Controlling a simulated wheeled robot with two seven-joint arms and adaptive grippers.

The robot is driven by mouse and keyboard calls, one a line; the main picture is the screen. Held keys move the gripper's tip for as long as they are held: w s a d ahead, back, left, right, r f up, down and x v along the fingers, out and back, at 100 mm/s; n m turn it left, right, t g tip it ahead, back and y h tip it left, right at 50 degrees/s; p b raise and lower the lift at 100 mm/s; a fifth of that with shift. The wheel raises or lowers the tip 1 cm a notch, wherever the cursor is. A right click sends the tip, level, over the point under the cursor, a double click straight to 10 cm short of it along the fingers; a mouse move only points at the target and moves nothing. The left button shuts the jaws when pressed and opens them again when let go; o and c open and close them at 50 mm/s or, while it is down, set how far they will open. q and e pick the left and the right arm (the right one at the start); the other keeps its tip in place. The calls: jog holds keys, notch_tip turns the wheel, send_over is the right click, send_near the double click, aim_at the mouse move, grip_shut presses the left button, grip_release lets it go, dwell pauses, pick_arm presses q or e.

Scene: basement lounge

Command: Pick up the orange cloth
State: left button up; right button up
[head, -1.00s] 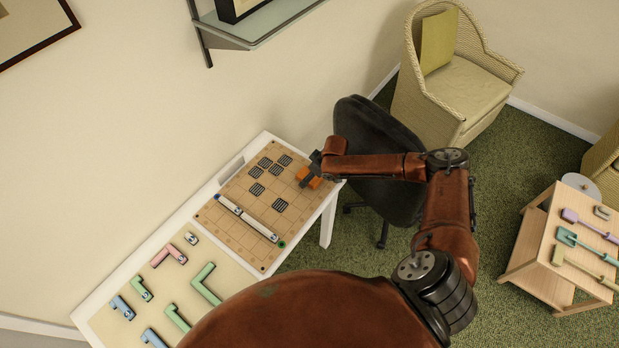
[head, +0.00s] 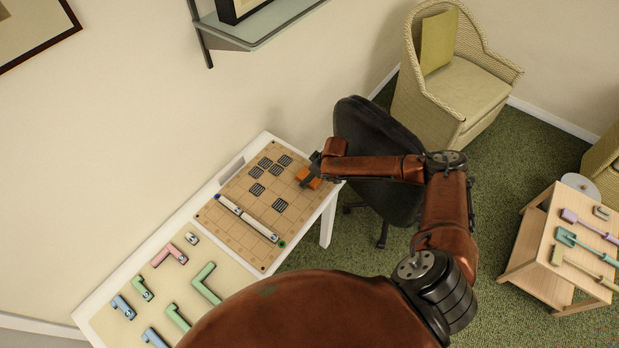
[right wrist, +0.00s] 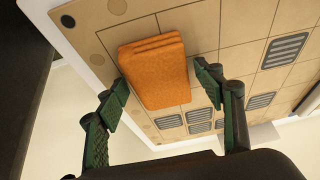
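The orange cloth (head: 308,178) is a small folded pad lying on the tan grid board (head: 232,228) near the board's far right corner. In the right wrist view the cloth (right wrist: 158,72) lies between and just beyond the fingertips of my right gripper (right wrist: 163,88). The green-padded fingers are spread wide, one on each side of the cloth, and do not visibly grip it. In the head view my right gripper (head: 314,167) is over the cloth and hides part of it. My left gripper is not in view.
The board sits on a white table (head: 92,303). A white bar (head: 246,218) lies on it; several coloured pieces (head: 205,284) lie nearer. A black office chair (head: 375,150) stands close behind my right forearm. A wooden side table (head: 540,250) with toy tools is at the right.

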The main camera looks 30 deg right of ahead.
jog(key=c, duration=1)
